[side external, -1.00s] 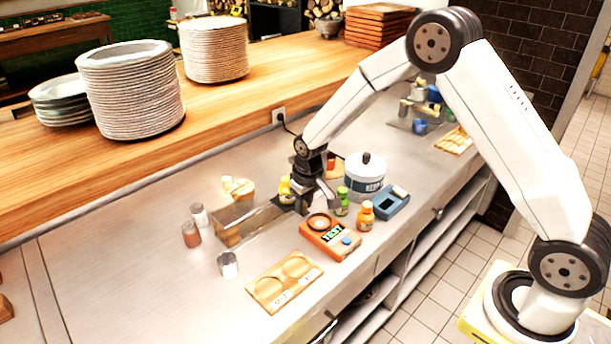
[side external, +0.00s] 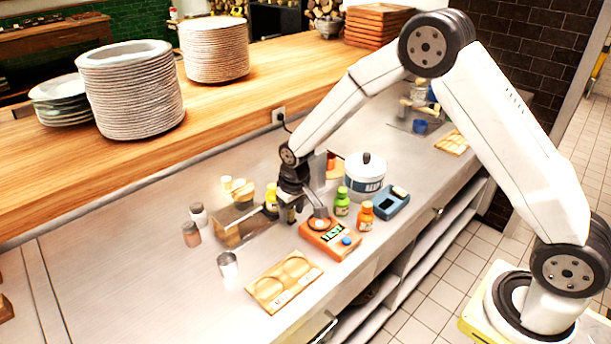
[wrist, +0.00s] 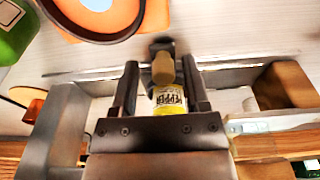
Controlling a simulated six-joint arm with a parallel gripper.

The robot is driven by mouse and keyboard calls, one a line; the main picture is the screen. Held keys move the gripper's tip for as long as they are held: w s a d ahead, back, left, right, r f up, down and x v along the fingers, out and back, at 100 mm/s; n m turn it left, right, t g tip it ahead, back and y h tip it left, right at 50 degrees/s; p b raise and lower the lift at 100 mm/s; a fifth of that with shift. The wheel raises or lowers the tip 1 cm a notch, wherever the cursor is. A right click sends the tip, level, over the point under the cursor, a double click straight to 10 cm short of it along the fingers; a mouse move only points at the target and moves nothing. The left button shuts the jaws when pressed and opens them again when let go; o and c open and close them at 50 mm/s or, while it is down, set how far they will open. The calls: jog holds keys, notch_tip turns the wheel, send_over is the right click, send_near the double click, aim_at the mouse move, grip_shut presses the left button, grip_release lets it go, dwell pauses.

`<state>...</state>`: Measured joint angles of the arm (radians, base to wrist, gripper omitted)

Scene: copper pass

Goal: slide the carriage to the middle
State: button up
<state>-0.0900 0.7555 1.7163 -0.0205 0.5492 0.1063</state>
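My gripper (side external: 289,215) is low over the counter, just behind the orange scale. In the wrist view its two dark fingers (wrist: 161,88) stand apart, and a yellow pepper bottle (wrist: 170,100) with a tan cap shows between them. I cannot tell whether they touch it. The bottle (side external: 271,199) also shows just left of my gripper in the side view. A thin metal rail (wrist: 85,73) runs across the wrist view. A small dark block (wrist: 160,43) beyond the cap may be part of the carriage. The carriage cannot be made out clearly; my gripper hides part of this area.
The orange scale (side external: 328,243), a green bottle (side external: 342,203) and an orange bottle (side external: 365,216) are close on the right. A metal-sided bin (side external: 230,228), two shakers (side external: 191,234) and a metal cup (side external: 228,265) stand left. A wooden tray (side external: 268,292) lies in front.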

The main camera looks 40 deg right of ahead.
jog(key=shift+r, duration=0.1)
jog(key=shift+r, duration=2.9)
jog(key=shift+s+d+r, duration=0.1)
jog(key=shift+s, duration=0.05)
jog(key=s+d+r, duration=0.1)
jog(key=s+d, duration=0.1)
jog(key=s, duration=0.8)
jog(key=s+d+r+t, duration=0.1)
jog(key=s+d, duration=0.1)
jog(key=s, duration=0.9)
jog(key=shift+r, duration=0.35)
